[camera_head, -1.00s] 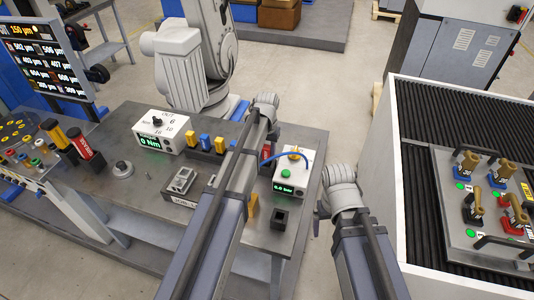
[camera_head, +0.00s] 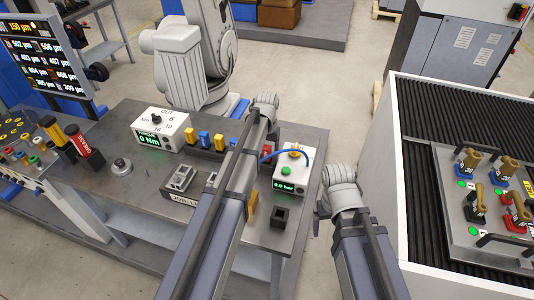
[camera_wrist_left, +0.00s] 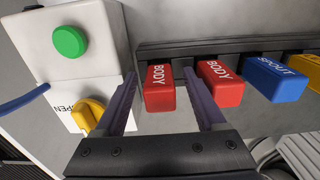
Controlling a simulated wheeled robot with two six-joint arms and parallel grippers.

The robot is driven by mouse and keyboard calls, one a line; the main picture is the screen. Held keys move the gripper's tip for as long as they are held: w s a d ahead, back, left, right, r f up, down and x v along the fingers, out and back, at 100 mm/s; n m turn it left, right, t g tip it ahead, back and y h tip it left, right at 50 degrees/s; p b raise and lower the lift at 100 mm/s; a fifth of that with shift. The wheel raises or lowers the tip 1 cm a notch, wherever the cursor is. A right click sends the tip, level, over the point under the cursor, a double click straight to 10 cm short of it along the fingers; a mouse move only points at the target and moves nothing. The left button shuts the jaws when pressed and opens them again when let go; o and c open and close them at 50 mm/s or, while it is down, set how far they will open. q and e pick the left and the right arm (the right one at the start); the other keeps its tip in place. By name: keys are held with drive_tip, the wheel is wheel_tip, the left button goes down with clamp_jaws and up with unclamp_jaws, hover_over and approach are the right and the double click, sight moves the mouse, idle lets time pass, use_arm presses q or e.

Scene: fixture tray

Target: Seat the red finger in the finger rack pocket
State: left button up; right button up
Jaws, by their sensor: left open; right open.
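A red finger (camera_wrist_left: 160,90) marked BODY stands at the dark finger rack (camera_wrist_left: 228,46) in the left wrist view, with a second red BODY finger (camera_wrist_left: 222,84) to its right. My left gripper (camera_wrist_left: 160,78) is open, its two jaws on either side of the first red finger with visible gaps. A red finger also shows in the head view (camera_head: 266,152), beside my left forearm, which hides part of the rack. The pocket itself is not clear to see. My right gripper (camera_head: 318,218) hangs off the bench's right edge, mostly hidden by its wrist, open with nothing seen in it.
A blue SPOUT finger (camera_wrist_left: 275,80) and yellow and blue fingers (camera_head: 205,139) stand farther along the row. A white box with a green button (camera_wrist_left: 69,41) and blue hose is close beside the left jaw. A black square block (camera_head: 281,217) stands near the bench's right edge.

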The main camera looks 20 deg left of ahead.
use_arm(q)
drive_tip(key=shift+r, duration=0.1)
wheel_tip(320, 180, up, 8)
drive_tip(key=p, duration=0.8)
drive_tip(key=shift+f, duration=0.2)
drive_tip(key=s+d+f+m+b, duration=0.1)
drive_tip(key=s+d, duration=0.3)
drive_tip(key=s, duration=0.4)
drive_tip(key=s+d+f+m+b, duration=0.1)
drive_tip(key=s+d+b, duration=0.1)
drive_tip(key=s+d, duration=0.3)
drive_tip(key=s+d+f+m+y+b, duration=0.1)
drive_tip(key=s+d, duration=0.3)
drive_tip(key=s, duration=0.7)
drive_tip(key=shift+d+f, duration=0.15)
drive_tip(key=shift+f, duration=0.45)
